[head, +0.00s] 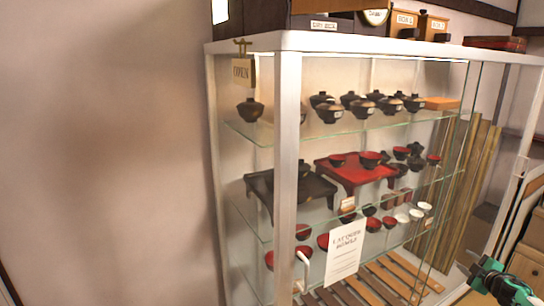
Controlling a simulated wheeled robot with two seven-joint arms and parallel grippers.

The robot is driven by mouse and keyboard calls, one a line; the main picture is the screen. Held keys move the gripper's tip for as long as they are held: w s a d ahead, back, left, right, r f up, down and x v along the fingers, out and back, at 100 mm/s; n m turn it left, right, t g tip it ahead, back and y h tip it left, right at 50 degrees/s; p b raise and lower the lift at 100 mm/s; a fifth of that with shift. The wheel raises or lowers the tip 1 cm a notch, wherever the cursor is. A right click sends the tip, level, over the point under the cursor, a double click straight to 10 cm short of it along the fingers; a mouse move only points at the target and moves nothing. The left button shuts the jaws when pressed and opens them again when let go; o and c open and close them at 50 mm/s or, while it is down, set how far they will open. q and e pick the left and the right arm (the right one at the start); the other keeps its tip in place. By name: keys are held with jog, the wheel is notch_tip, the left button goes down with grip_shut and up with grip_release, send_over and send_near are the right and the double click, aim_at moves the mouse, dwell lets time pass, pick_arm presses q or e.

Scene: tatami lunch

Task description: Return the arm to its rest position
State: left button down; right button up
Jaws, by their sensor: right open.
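My right gripper (474,268) shows small at the lower right corner of the head view, with green and dark parts. It is open, and I see nothing held in it. It is in front of the lower right part of the glass cabinet (289,150); I cannot tell how far apart they are. My left gripper is not in view.
The cabinet holds dark lidded bowls (329,113), a red tray table (352,178), a black one (290,198) and red bowls. A white sign (346,250) and handle (303,270) are at its front. Boxes stand on top. Plain wall (100,150) fills the left.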

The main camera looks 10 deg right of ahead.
jog(key=s+d+f+m+g+h, duration=0.25)
jog(key=s+d+f, duration=0.35)
jog(key=s+f, duration=0.55)
jog(key=s+d+f+m+g+h, duration=0.15)
jog(key=s+d+f+g, duration=0.3)
jog(key=s+f, duration=0.7)
jog(key=s+d+f+g+h, duration=0.2)
jog(key=s+d+g, duration=0.15)
jog(key=s, duration=1.15)
jog(key=s+d+f+g+h, duration=0.15)
jog(key=s+d, duration=0.25)
jog(key=s, duration=1.2)
jog(key=s+a+f+m+g+y, duration=0.1)
jog(key=s+a+f+y, duration=0.2)
jog(key=a+f, duration=1)
jog(key=s+a+f+m+g+y, duration=0.1)
jog(key=s+a+f+m+y, duration=0.1)
jog(key=a+f, duration=1.1)
jog(key=s+a+f+y, duration=0.1)
jog(key=a+f+y, duration=0.1)
jog(key=a, duration=1.8)
jog(key=s+a+f+m+y, duration=0.1)
jog(key=a+f+y, duration=0.1)
jog(key=a, duration=1.9)
jog(key=shift+s+a+f+y, duration=0.25)
jog(key=shift+s+f+y, duration=0.15)
jog(key=shift+f, duration=0.1)
